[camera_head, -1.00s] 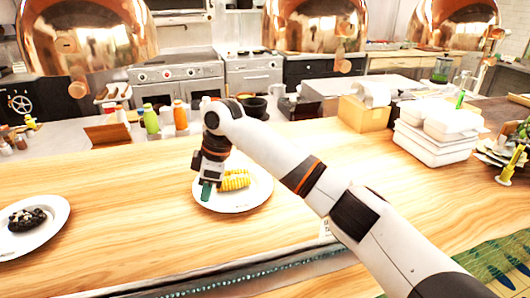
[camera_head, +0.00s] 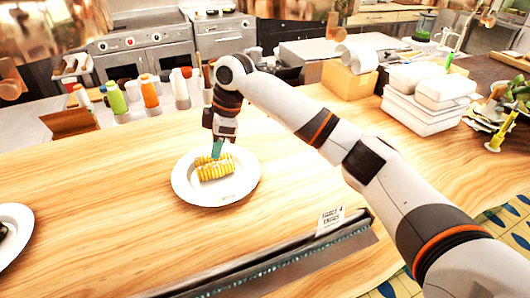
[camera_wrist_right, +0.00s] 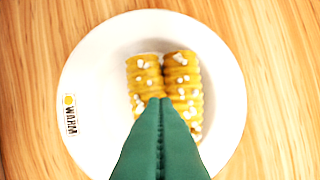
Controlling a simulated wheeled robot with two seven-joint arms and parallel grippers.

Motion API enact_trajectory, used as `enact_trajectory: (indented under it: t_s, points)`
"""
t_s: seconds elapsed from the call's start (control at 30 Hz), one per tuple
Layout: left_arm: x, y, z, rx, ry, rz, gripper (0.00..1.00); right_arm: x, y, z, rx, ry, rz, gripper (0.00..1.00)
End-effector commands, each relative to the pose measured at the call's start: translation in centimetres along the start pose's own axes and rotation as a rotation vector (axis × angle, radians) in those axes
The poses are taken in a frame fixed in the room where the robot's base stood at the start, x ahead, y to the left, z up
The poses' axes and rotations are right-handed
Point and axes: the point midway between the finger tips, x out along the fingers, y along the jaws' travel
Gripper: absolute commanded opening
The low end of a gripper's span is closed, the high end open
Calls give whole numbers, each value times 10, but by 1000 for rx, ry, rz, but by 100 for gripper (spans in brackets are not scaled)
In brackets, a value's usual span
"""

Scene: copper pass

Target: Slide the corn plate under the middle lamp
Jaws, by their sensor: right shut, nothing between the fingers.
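The white corn plate (camera_head: 240,190) lies on the wooden counter with two pieces of yellow corn (camera_head: 215,170) on it. The plate (camera_wrist_right: 95,65) and corn (camera_wrist_right: 190,85) fill the middle of the right wrist view. My right gripper (camera_head: 217,153) points down at the back of the corn, its green fingers closed with nothing between them. In the wrist view the fingertips (camera_wrist_right: 160,100) overlap the corn; whether they touch it I cannot tell. The middle copper lamp (camera_head: 300,8) is cut off at the top edge of the head view. My left gripper is not in view.
Another white plate (camera_head: 22,222) is cut off at the left edge. A rail with a table card (camera_head: 330,219) runs along the near side. White containers (camera_head: 425,110) stand at right, and bottles (camera_head: 117,100) behind. Counter beside the corn plate is clear.

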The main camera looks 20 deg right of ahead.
Motion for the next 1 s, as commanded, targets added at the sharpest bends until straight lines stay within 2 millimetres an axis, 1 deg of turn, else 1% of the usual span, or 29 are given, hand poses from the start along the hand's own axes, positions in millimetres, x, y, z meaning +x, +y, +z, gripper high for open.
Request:
enact_trajectory:
  t_s: [0.03,0.1,0.57,0.63,0.8,0.87,0.93,1.0]
  points:
    - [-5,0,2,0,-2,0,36,-6,0,-12,2,2,-2,0]
    - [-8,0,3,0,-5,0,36,-10,0,-27,3,2,-2,0]
    - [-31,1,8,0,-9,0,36,-40,0,-124,4,2,-1,0]
    - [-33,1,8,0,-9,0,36,-22,1,-126,-1,1,5,0]
    - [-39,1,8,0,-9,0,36,4,0,-133,-1,0,2,0]
    - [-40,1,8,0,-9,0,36,11,0,-135,-1,0,1,0]
    - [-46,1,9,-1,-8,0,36,10,0,-130,-4,-1,-1,0]
    - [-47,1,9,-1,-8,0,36,12,0,-127,-3,0,-1,0]
